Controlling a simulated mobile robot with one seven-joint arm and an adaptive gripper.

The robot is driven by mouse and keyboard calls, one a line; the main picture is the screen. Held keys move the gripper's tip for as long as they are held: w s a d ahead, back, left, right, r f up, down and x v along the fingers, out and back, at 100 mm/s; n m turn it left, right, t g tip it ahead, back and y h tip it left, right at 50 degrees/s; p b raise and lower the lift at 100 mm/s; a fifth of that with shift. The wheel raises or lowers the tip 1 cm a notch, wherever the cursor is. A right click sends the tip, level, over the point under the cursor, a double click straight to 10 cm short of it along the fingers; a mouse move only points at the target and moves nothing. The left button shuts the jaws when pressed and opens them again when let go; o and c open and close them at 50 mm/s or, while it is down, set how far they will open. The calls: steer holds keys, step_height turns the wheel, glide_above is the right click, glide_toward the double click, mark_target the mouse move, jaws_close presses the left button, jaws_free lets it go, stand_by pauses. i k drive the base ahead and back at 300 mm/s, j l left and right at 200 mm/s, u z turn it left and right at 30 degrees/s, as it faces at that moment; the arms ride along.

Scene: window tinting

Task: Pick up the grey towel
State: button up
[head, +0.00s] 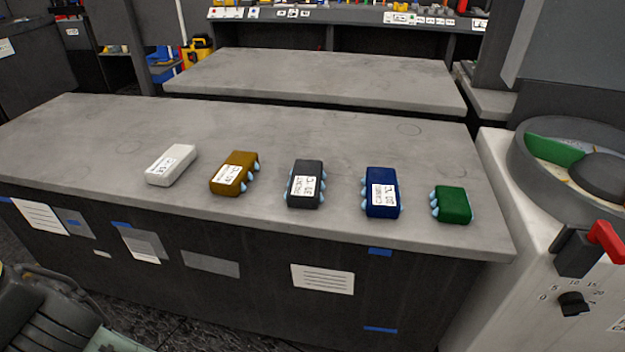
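A dark grey folded block (305,184), the only grey one in the row, lies flat near the front edge of the grey worktop (330,130). It has a white label on top and light blue bumps along its sides. I take it to be the grey towel. It stands apart from its neighbours and nothing covers it. My gripper is not recognisable in the head view.
A white block (171,165) and a brown block (234,173) lie left of it. A blue block (381,192) and a green block (452,204) lie right. The worktop behind is clear. A white machine (540,240) with a round basin stands at right.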

mark_target(306, 185)
steer(key=i+l, duration=0.15)
steer(key=l, duration=0.2)
steer(key=i+l+z, duration=0.1)
steer(key=l, duration=0.25)
steer(key=i+l, duration=0.15)
steer(key=l, duration=0.2)
steer(key=i+l+z, duration=0.1)
steer(key=l, duration=0.25)
steer(key=i, duration=0.05)
